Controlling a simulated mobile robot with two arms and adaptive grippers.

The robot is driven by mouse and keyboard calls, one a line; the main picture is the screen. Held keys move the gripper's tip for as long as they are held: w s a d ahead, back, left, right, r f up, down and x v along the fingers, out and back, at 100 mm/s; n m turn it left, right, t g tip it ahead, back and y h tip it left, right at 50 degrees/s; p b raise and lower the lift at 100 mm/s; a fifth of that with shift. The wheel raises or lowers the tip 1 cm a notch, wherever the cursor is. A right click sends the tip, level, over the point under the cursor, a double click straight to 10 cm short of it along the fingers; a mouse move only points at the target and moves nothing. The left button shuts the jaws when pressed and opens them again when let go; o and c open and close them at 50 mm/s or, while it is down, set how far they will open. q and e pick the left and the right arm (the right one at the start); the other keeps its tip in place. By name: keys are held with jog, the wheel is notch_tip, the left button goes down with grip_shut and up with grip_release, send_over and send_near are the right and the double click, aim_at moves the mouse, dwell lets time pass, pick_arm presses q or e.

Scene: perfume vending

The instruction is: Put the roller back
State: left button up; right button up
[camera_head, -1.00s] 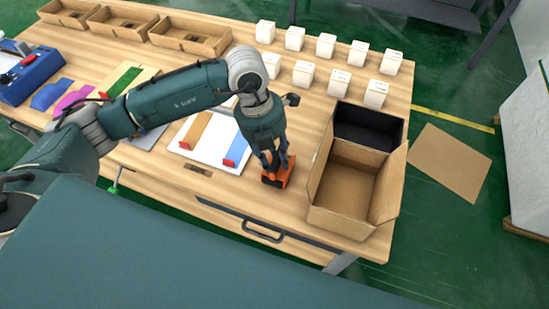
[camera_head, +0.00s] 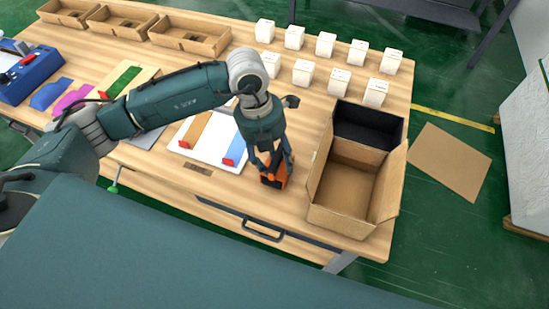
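The roller (camera_head: 273,181), a small orange and black tool, stands on the wooden table near its front edge, left of the open cardboard box. My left gripper (camera_head: 273,166) points down at it from above. Its two fingers are spread apart, one to each side of the roller's top, and I see no firm grip. The fingers hide part of the roller. My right gripper is not in view.
The open cardboard box (camera_head: 317,165) stands close to the right, with a black compartment at its back. White small boxes (camera_head: 302,73) stand in rows behind. A white board (camera_head: 207,150) with colored strips lies to the left. Empty cardboard trays (camera_head: 160,37) stand at the back left.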

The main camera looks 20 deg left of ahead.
aim_at(267, 164)
pick_arm(q)
jog(key=shift+w+a+r, duration=0.1)
jog(key=shift+w+r, duration=0.1)
jog(key=shift+r, duration=0.55)
notch_tip(267, 164, up, 11)
jog(key=a+b, duration=0.2)
jog(key=shift+r+b, duration=0.15)
jog(key=shift+b, duration=0.2)
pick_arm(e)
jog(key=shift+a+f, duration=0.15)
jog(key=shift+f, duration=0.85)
pick_arm(q)
jog(key=shift+a, duration=0.1)
